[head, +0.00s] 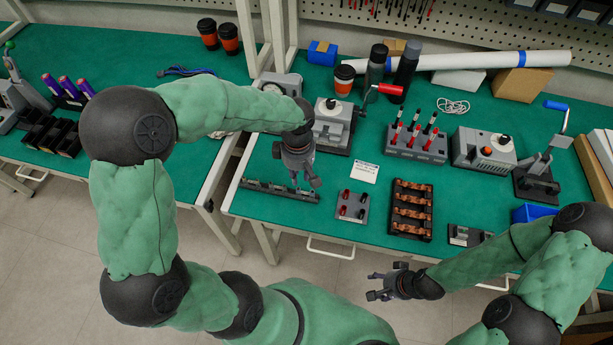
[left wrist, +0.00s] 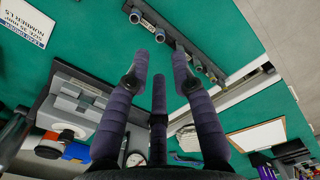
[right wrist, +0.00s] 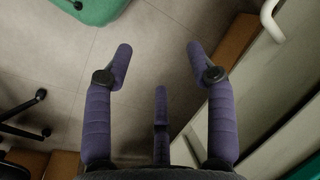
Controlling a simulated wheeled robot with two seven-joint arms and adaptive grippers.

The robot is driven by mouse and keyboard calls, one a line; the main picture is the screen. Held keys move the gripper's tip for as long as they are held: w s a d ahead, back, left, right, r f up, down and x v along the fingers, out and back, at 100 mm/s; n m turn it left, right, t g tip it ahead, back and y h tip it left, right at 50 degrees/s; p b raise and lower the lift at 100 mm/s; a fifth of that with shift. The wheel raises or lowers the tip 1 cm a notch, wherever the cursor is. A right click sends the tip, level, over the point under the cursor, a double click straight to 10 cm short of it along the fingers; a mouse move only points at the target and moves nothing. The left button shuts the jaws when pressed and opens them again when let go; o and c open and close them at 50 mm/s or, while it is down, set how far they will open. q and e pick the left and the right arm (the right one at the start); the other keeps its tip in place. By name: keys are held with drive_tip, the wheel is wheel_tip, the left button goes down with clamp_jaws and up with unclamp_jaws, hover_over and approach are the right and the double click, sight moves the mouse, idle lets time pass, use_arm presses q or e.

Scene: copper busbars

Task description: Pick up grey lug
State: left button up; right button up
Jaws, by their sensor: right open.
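A dark rail (head: 270,192) lies near the front edge of the green bench, with several small grey pieces along it that look like lugs. In the left wrist view the rail (left wrist: 180,42) shows close up, with several round grey ends, including a grey lug (left wrist: 196,65). Which one is the task's lug I cannot tell. My left gripper (head: 309,182) hangs above the bench by the rail's right end. It is open, and nothing shows between its fingers (left wrist: 160,60). My right gripper (head: 370,285) is open and empty (right wrist: 158,60), in front of the bench over the floor.
A small block with red and black pieces (head: 339,206) and a black tray of copper parts (head: 396,225) lie right of the rail. A white label card (head: 364,172) lies behind them. A grey machine (head: 333,133) stands behind my left gripper. Bare bench lies around the rail.

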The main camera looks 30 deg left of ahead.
sight(299, 182)
use_arm(q)
drive_tip(key=f+b, duration=0.1)
drive_tip(key=f, duration=0.1)
drive_tip(key=f+b, duration=0.1)
drive_tip(key=f, duration=0.2)
drive_tip(key=shift+w+a+f, duration=0.1)
drive_tip(key=shift+w+f, duration=0.1)
drive_tip(key=shift+f, duration=0.15)
drive_tip(key=f, duration=0.1)
drive_tip(key=f+b, duration=0.1)
drive_tip(key=f, duration=0.1)
drive_tip(key=f+b, duration=0.1)
drive_tip(key=f, duration=0.1)
drive_tip(key=shift+a, duration=0.3)
clamp_jaws()
